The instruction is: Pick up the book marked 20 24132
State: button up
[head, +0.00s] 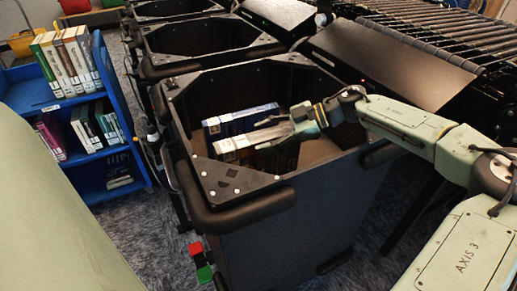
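My gripper (268,130) reaches from the right over the near black bin (255,210), its fingers pointing left among the books there. A blue book (240,119) with a white spine label lies just beyond the fingers. A second book (229,148) with a white label lies on the near side, at or just under the fingers. The fingers overlap the books in this view, so I cannot tell whether they grip one. The labels are too small to read, so I cannot tell which book is marked 20 24132.
A blue shelf cart (128,105) with several books stands at the left. More black bins (205,45) stand in a row behind. A black roller conveyor (430,40) runs at the back right. The near bin's raised walls and corner plates surround the books.

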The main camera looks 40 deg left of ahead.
grip_shut()
dwell(0.5)
